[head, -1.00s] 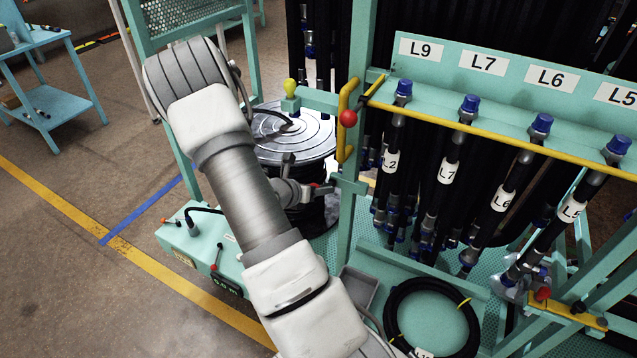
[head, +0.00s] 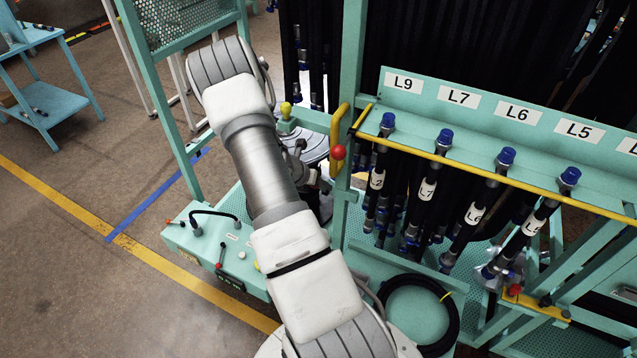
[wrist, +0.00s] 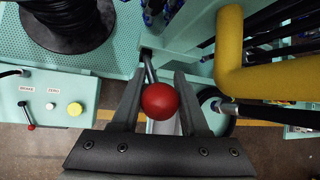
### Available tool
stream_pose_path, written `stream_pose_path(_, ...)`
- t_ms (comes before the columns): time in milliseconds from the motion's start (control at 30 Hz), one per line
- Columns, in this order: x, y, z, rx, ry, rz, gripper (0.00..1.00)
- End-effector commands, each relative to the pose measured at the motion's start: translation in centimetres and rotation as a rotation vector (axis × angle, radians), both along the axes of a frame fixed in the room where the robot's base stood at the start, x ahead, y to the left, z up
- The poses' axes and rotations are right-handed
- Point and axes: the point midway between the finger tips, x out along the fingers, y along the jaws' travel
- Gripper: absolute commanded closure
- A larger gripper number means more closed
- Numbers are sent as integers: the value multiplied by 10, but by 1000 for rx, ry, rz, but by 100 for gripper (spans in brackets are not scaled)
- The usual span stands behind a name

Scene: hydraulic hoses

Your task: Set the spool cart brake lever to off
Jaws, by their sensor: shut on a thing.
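A lever with a round red knob (wrist: 160,101) is between the two fingers of my gripper (wrist: 160,82) in the wrist view. The gripper is shut on it. Its dark rod runs from the knob up toward the teal frame. In the head view a red ball (head: 338,152) shows beside the yellow handle; my gripper's fingers are not clear there, behind and beside my arm. A small red-tipped lever (wrist: 29,121) sits under a BRAKE label on the teal box (wrist: 55,145), left of and apart from my gripper. I cannot read any off marking.
A thick yellow handle (wrist: 230,52) is close on the right of my gripper. A dark spool (wrist: 65,25) stands at upper left. The hose rack (head: 450,100) with several labelled hoses is at right, with a coiled black hose (head: 456,325) below. Floor at left is open.

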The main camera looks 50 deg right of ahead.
Motion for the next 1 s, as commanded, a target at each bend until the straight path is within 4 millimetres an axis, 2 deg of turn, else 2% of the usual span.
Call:
stream_pose_path(33,2,-6,7,-14,-4,-2,100)
stream_pose_path(633,2,-11,8,-21,-5,-6,100)
stream_pose_path(667,2,-11,8,-22,-5,-5,50)
stream_pose_path(700,2,-10,8,-21,-5,-6,43)
stream_pose_path(800,2,-9,7,-17,-4,-5,27)
stream_pose_path(1000,1,-7,5,-12,-2,-3,27)
